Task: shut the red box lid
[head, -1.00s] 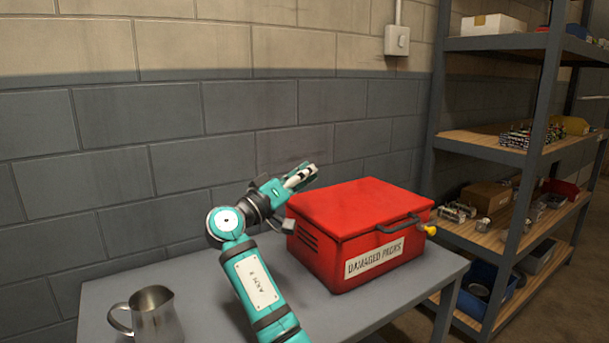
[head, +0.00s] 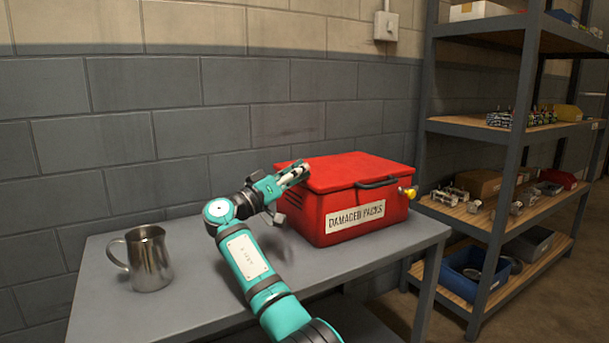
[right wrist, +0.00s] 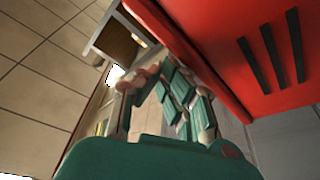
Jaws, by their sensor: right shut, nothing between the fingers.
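The red box (head: 340,215) with a "DAMAGED PACKS" label stands on the grey table. Its red lid (head: 350,170) lies down over the top, with a dark handle at the front; I cannot tell whether a small gap remains. My right gripper (head: 298,171) is shut and empty at the lid's left edge, covering part of that edge in the head view. In the right wrist view the gripper fingers (right wrist: 168,100) lie beside the red box's slotted side (right wrist: 265,55). Contact cannot be told. My left gripper is not in view.
A metal jug (head: 149,260) stands on the left of the grey table (head: 200,300). A yellow knob (head: 409,192) sticks out at the box's right. A shelf rack (head: 505,170) with parts and bins stands at the right. A block wall (head: 180,130) is behind.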

